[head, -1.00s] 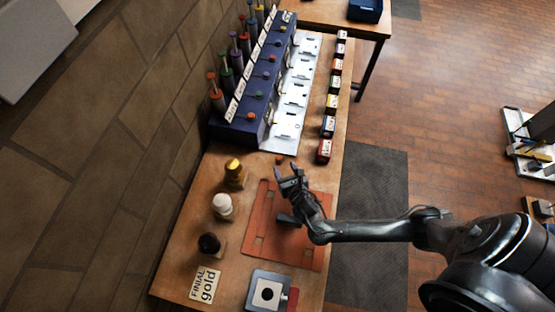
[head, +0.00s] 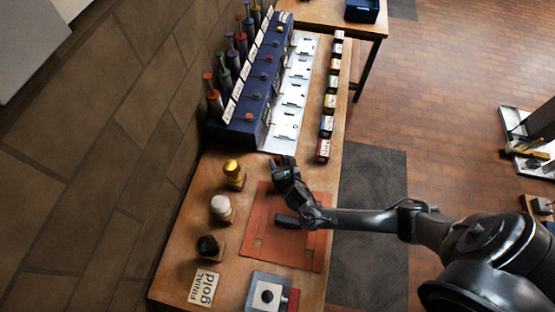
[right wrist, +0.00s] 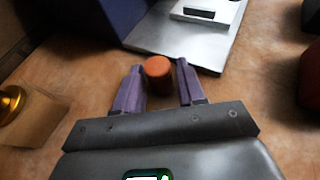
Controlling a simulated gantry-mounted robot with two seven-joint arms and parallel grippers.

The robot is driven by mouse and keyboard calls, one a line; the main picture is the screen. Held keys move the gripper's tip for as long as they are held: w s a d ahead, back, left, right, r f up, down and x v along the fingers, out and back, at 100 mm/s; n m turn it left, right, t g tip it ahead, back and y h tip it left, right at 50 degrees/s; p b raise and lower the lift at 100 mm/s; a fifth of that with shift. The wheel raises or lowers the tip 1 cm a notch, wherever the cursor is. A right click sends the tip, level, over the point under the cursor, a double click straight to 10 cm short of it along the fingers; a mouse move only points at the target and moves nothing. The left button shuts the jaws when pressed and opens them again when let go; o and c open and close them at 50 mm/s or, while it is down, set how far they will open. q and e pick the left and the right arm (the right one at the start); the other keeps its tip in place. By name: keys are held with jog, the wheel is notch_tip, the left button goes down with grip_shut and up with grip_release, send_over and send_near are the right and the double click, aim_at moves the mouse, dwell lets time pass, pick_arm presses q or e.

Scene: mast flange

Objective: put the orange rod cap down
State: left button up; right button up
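The orange rod cap (right wrist: 158,68) is a short cylinder standing on the wooden table, just in front of the metal plate's edge. It is between the fingertips of my right gripper (right wrist: 158,78), with a slim gap visible at its right side. In the head view my right gripper (head: 283,162) is low over the table beyond the mat, and it hides most or all of the cap. Its purple fingers are apart. My left gripper is not in view.
A blue rack (head: 245,120) with rods stands behind, with a metal plate (head: 293,95) alongside. A red mat (head: 300,252) carries a dark block (head: 287,220). Gold (head: 234,172), white (head: 221,207) and black (head: 208,245) finials stand left. Labelled blocks line the right edge.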

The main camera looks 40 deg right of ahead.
grip_shut()
jog(key=shift+r, duration=0.1)
